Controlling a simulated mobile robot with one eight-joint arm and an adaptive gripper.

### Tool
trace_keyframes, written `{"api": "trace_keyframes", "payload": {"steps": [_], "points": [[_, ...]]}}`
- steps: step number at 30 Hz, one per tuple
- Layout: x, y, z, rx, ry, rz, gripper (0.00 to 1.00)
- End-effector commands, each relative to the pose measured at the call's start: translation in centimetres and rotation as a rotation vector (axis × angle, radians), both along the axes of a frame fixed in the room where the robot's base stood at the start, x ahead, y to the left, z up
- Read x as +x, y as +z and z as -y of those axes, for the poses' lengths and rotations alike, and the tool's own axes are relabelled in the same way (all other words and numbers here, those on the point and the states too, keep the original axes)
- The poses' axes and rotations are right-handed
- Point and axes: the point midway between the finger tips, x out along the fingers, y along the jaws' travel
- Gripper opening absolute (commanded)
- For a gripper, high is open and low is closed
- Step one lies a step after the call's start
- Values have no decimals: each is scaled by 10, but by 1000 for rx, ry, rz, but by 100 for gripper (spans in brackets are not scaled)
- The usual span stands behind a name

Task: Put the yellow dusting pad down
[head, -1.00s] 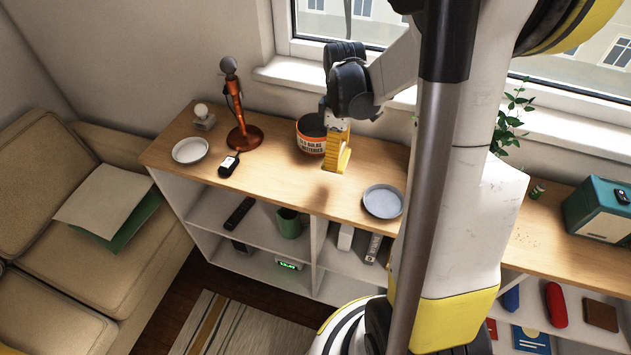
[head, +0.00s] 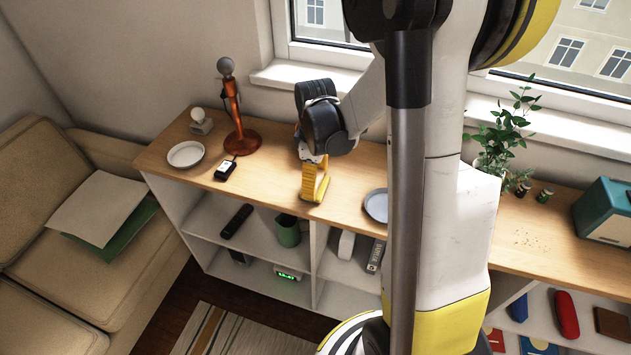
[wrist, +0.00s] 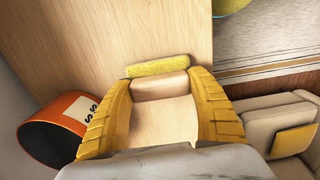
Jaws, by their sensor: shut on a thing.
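The yellow dusting pad (wrist: 157,67) shows in the wrist view as a fuzzy yellow strip along a pale block, between the tips of my gripper (wrist: 165,82). My gripper is shut on it, with the yellow ribbed fingers to either side. In the head view my gripper (head: 314,190) points down over the wooden top of the shelf unit (head: 345,180), near its front edge. The pad cannot be told from the yellow fingers there. Whether the pad touches the wood is unclear.
A white plate (head: 186,154), a black device (head: 225,169) and an orange lamp (head: 240,137) stand left. Another plate (head: 376,205) is right. Bare wood lies between device and gripper.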

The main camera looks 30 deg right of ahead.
Motion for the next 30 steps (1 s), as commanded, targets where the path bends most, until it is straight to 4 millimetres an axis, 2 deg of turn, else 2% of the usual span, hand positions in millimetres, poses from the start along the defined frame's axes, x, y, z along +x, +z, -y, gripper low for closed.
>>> {"api": "trace_keyframes", "payload": {"steps": [1,2,3,4,13,17,30], "points": [[0,-3,0,0,0,0,28],[0,-3,0,0,0,0,69],[0,-2,0,0,0,0,82],[0,-2,0,0,0,0,90],[0,-1,0,0,0,0,90],[0,9,0,0,0,0,90],[0,102,0,0,0,0,90]]}}
